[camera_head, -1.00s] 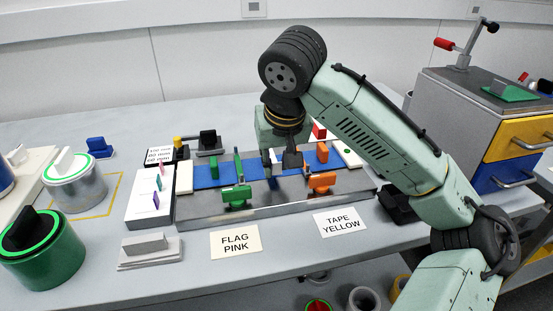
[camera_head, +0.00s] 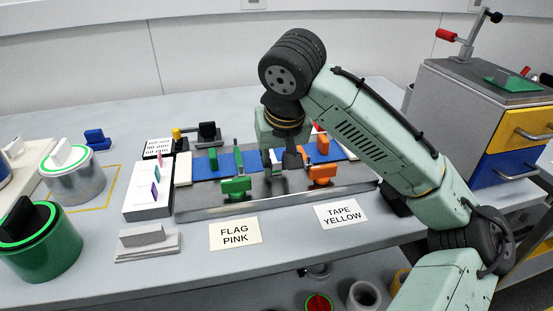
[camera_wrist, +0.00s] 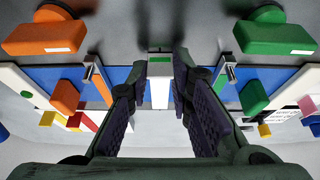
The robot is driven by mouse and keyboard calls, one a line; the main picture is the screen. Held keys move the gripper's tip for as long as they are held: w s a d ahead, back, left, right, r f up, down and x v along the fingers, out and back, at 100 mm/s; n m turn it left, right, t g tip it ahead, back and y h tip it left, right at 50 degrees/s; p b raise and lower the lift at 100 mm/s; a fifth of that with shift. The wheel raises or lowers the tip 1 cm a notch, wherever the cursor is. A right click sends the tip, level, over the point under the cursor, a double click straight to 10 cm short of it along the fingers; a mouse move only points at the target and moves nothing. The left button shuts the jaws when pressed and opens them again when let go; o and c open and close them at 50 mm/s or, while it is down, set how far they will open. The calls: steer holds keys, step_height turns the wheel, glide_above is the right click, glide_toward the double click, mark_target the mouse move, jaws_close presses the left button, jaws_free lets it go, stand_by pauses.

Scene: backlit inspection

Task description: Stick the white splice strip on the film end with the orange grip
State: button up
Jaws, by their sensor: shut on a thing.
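My gripper (camera_head: 282,168) is low over the middle of the blue film bed. In the wrist view its two purple-padded fingers (camera_wrist: 160,78) close on a narrow white piece with a green patch (camera_wrist: 159,90), seemingly the splice strip. A white bit of it (camera_head: 274,156) shows beside the fingers in the head view. The blue film end with the orange grip (camera_head: 322,147) lies right of my gripper; it shows at left in the wrist view (camera_wrist: 66,97). The blue film end with the green grip (camera_head: 213,159) lies to the left. I cannot tell whether the strip touches the film.
A front orange clamp (camera_head: 321,175) and a front green clamp (camera_head: 236,186) stand on the grey fixture's near side, close to my gripper. A white block with coloured tabs (camera_head: 148,197) is at left. Label cards (camera_head: 235,233) lie in front.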

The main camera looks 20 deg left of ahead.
steer(key=o, duration=0.8)
steer(key=shift+r, duration=0.15)
steer(key=v, duration=1.1)
steer(key=shift+s+d+r, duration=0.1)
steer(key=shift+r, duration=0.3)
